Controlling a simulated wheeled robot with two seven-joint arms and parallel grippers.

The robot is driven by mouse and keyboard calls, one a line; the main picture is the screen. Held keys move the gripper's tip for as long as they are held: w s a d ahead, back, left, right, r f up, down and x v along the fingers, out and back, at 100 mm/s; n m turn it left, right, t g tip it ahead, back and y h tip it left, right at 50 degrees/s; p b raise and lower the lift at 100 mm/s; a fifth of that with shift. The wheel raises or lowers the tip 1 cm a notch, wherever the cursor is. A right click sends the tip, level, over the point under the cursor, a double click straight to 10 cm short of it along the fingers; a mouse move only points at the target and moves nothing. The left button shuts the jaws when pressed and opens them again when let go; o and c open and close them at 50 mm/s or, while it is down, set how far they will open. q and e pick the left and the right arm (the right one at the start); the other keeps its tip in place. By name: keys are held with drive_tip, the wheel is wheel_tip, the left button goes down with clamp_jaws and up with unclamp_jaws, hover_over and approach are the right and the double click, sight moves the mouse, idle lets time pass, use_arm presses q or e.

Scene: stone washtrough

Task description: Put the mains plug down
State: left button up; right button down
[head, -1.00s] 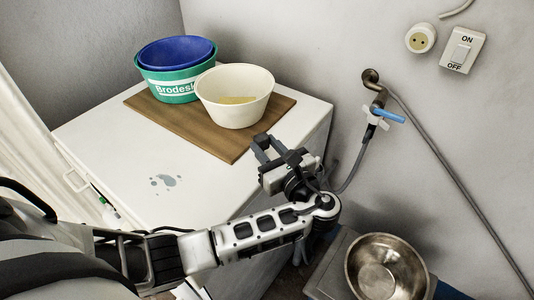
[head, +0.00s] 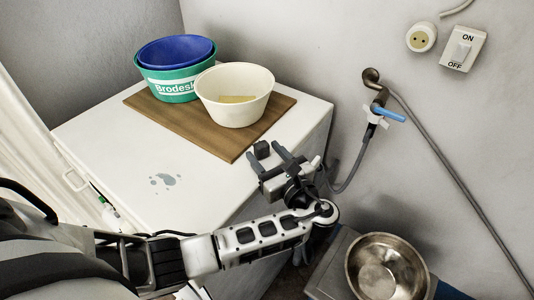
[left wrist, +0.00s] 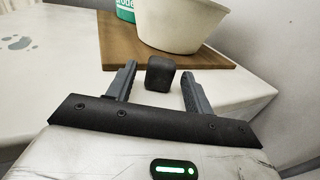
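The mains plug is a small dark block (head: 261,148) standing on the white worktop (head: 110,145), close to the front right edge of the brown board. In the left wrist view the plug (left wrist: 160,74) sits near the fingertips, with a visible gap on both sides. My left gripper (head: 264,153) is open at the worktop's right part, its fingers on either side of the plug and not pressing on it. My right gripper is not in view.
The brown board (head: 160,115) carries a cream bowl (head: 234,108) and a green tub (head: 172,88) with a blue basin (head: 176,51). A tap (head: 378,100) with a hose is on the right wall. A metal bowl (head: 388,268) stands lower right.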

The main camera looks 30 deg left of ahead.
use_arm(q)
drive_tip(key=shift+r, duration=0.3)
drive_tip(key=shift+d+r, duration=0.2)
drive_tip(key=shift+r, duration=0.1)
drive_tip(key=v, duration=1.1)
drive_tip(key=shift+s+d, duration=0.25)
drive_tip(key=shift+s, duration=0.05)
